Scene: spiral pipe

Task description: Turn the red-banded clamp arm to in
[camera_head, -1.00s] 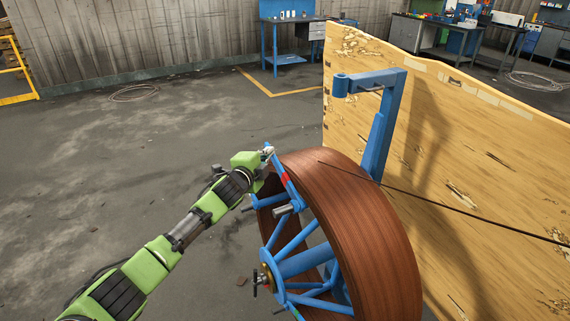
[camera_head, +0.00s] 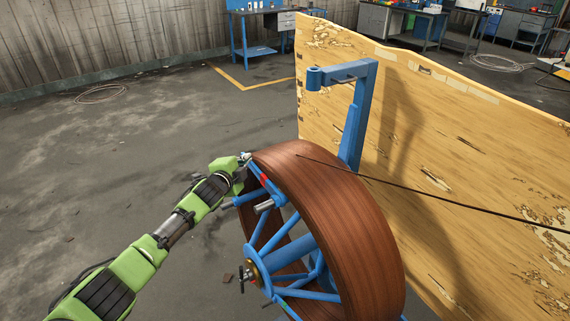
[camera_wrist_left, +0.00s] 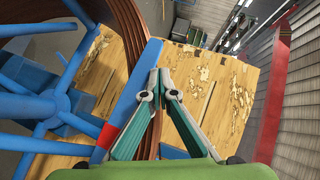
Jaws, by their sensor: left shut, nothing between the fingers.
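The red-banded clamp arm is a flat blue bar with a red band (camera_head: 263,180) on the near face of the brown-wound reel (camera_head: 335,200). In the left wrist view the blue bar (camera_wrist_left: 146,72) runs diagonally, with its red band (camera_wrist_left: 108,135) lower down. My left gripper (camera_head: 246,158) is at the bar's outer end, by the reel's upper left rim. In the wrist view its fingertips (camera_wrist_left: 158,88) are together and empty, close against the bar's right side. I cannot tell whether they touch it. My right gripper is not in view.
A tall wooden panel (camera_head: 440,150) stands behind the reel, with a blue post and bracket (camera_head: 358,110) in front of it. Blue spokes (camera_head: 270,230) and a hub with a handle (camera_head: 242,280) face left. The floor (camera_head: 130,150) to the left is mostly clear.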

